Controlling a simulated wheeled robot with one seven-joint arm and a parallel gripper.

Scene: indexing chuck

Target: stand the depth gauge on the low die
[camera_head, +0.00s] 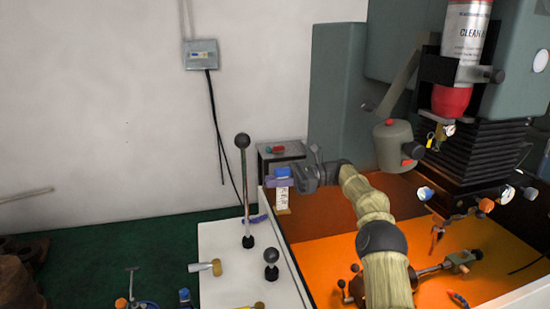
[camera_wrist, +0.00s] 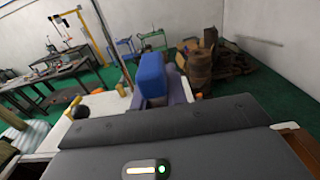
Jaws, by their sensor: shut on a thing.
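My gripper (camera_head: 281,182), with purple fingers, is shut on an upright piece with a blue top (camera_head: 283,172) and a white marked body below, which I take to be the depth gauge (camera_head: 283,195). It is held above the left edge of the orange machine tray, near the white top. In the wrist view the blue top (camera_wrist: 152,75) stands between the purple fingers; its lower part is hidden there. I cannot make out the low die in either view.
A tall black-knobbed lever (camera_head: 245,190) and a short knob (camera_head: 271,265) stand on the white top (camera_head: 225,240). A brass-ended tool (camera_head: 207,267) lies there. The orange tray (camera_head: 330,250) has open floor. The green machine head (camera_head: 340,90) rises at right.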

